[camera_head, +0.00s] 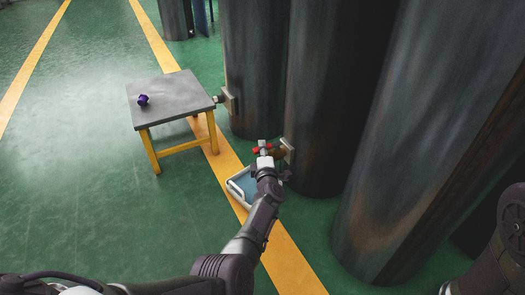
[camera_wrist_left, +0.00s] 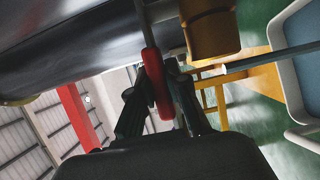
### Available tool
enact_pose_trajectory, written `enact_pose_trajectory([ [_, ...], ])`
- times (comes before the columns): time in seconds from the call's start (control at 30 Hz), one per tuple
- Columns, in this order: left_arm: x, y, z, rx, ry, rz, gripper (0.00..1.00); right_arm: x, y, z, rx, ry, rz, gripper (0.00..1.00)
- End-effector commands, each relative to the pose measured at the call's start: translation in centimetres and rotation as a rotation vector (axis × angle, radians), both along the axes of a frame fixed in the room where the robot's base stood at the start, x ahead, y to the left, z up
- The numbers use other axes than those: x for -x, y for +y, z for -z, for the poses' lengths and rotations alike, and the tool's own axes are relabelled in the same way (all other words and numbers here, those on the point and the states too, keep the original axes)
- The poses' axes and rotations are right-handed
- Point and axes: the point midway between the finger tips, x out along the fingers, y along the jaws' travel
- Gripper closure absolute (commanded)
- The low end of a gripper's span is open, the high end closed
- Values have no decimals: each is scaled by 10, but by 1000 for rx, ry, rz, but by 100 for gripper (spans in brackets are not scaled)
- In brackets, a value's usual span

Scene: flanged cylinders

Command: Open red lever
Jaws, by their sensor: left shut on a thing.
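The red lever (camera_head: 262,149) is on a fitting beside the middle dark cylinder in the head view. In the left wrist view the red lever (camera_wrist_left: 152,75) runs lengthwise between the two dark fingers. My left gripper (camera_wrist_left: 158,95) is shut on it. In the head view my left gripper (camera_head: 265,163) reaches the lever from the near side, and the wrist hides part of the fitting. A brass-coloured valve body (camera_wrist_left: 210,28) shows close beside the lever in the left wrist view. My right gripper is not in view.
Large dark cylinders (camera_head: 325,100) stand close on the right. A white-rimmed blue tray (camera_head: 238,190) lies on the floor under my left forearm. A grey-topped yellow table (camera_head: 170,95) holds a small purple object (camera_head: 143,100). Green floor at the left is clear.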

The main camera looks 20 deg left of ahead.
Motion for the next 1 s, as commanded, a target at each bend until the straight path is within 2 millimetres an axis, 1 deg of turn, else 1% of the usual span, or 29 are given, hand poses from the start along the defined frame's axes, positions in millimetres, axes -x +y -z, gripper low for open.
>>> enact_pose_trajectory([
  [0.37, 1, 1, 1, 2, 1, -6, 100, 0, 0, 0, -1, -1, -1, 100],
  [0.4, 1, 1, 1, 2, 1, -6, 78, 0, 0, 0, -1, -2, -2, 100],
  [0.47, 1, 1, 1, 1, 0, -5, 68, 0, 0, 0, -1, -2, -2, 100],
  [0.5, 1, 1, 1, 1, 0, -5, 61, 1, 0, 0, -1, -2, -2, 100],
  [0.53, 1, 1, 1, 1, 0, -5, 58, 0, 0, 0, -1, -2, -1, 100],
  [0.87, 1, 1, 0, -1, 0, 3, 58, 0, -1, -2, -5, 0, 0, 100],
  [1.0, 4, 1, -1, -5, 1, 55, 58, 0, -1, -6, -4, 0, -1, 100],
])
